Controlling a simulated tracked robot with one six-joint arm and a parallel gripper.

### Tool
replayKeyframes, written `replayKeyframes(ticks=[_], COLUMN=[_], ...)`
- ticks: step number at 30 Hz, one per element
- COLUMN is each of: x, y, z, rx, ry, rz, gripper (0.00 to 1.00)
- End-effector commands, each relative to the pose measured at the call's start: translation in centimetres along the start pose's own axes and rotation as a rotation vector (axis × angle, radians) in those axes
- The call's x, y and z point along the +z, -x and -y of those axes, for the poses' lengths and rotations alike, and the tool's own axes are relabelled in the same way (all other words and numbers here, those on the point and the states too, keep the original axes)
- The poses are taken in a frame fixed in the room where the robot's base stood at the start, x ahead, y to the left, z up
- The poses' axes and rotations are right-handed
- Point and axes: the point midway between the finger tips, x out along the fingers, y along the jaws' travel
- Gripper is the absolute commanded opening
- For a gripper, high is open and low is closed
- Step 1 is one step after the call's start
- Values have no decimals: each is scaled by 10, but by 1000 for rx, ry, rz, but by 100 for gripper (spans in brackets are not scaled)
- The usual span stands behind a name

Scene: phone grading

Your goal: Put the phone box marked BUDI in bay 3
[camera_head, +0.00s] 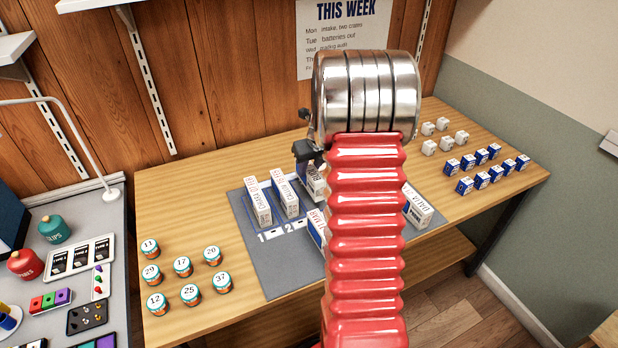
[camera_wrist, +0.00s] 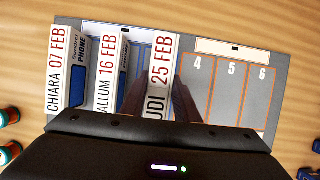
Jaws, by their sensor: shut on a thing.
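The BUDI phone box (camera_wrist: 161,80), white with "25 FEB" in red on its edge, is between the dark fingers of my gripper (camera_wrist: 160,103) in the wrist view. My gripper is shut on it. In the head view the held box (camera_head: 313,182) shows small under the gripper (camera_head: 308,160), partly hidden by my arm. It stands upright just right of the CALLUM box, at the bay 3 place on the grey mat (camera_head: 262,265). Bay 3's number is hidden. I cannot tell whether the box touches the mat.
The CHIARA box (camera_wrist: 57,75) and CALLUM box (camera_wrist: 110,72) fill bays 1 and 2. Bays 4, 5 and 6 (camera_wrist: 231,85) look empty. Other white boxes (camera_head: 417,206) stand at the mat's front, partly behind my arm. Numbered jars (camera_head: 183,266) stand left, small blue boxes (camera_head: 482,180) right.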

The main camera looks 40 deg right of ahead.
Motion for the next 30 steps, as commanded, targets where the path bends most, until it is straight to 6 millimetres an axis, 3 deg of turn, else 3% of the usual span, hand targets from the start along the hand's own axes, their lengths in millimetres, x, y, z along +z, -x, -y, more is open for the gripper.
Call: replayKeyframes(ticks=[5, 15, 25, 26, 30], x=[-1, -14, -15, -15, -15], y=[-2, -34, -35, -35, -35], z=[0, 1, 1, 1, 1], rx=[0, -1, -1, -1, -1], ry=[-1, -2, -2, -2, -2], rz=[0, 0, 0, 0, 0], gripper=[0, 0, 0, 30, 40])
